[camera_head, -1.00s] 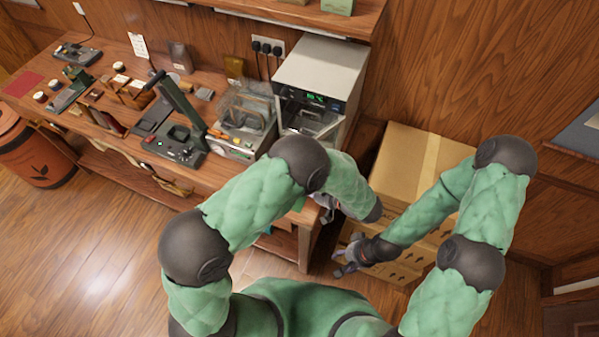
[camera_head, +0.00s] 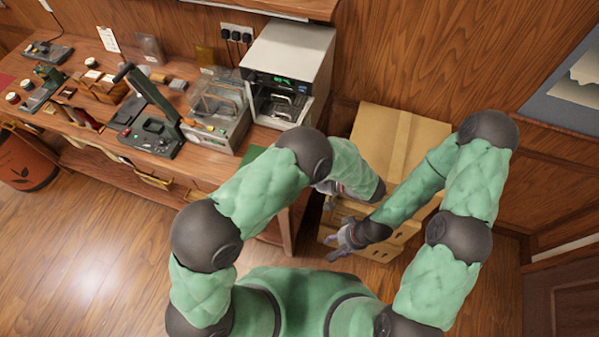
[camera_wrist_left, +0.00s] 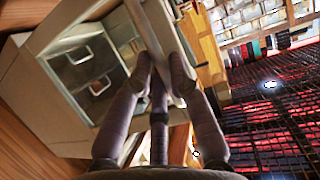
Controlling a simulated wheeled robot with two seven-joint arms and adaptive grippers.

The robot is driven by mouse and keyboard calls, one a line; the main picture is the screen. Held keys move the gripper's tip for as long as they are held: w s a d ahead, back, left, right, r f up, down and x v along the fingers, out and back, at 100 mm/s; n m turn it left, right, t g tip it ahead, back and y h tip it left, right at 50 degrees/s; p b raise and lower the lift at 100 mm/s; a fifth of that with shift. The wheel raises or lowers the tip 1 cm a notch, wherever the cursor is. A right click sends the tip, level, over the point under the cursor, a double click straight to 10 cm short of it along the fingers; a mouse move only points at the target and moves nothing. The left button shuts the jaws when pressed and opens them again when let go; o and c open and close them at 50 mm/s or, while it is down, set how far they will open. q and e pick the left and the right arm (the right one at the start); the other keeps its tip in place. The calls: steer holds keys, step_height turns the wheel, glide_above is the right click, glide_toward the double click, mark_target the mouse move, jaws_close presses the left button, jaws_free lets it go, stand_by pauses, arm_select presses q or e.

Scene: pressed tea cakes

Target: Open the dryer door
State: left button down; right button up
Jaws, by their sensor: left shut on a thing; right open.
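The dryer (camera_head: 303,52) is a beige box with a green display, on the right end of the workbench. Its front is open, and metal racks show in its cavity (camera_head: 283,104). It also fills the left of the left wrist view (camera_wrist_left: 28,95), with looped handles inside. My left gripper (camera_wrist_left: 162,75) is shut on the dryer door (camera_wrist_left: 153,28), a pale panel seen nearly edge-on and standing away from the cavity. In the head view my left forearm hides most of the door and this gripper. My right gripper (camera_head: 338,246) is open and empty, low in front of the cartons.
Cardboard cartons (camera_head: 385,140) are stacked right of the workbench, close to both forearms. The workbench (camera_head: 225,167) carries a lever press (camera_head: 150,115) and a clear-walled device (camera_head: 215,110) left of the dryer. Open wooden floor (camera_head: 110,260) lies at left.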

arm_select(q)
steer(key=shift+w+d+r, duration=0.15)
steer(key=shift+w+r, duration=0.05)
steer(key=shift+w, duration=0.05)
steer(key=c, duration=1.4)
jaws_free()
steer(key=shift+w+f, duration=0.1)
step_height(320, 180, up, 10)
steer(key=shift+f, duration=0.1)
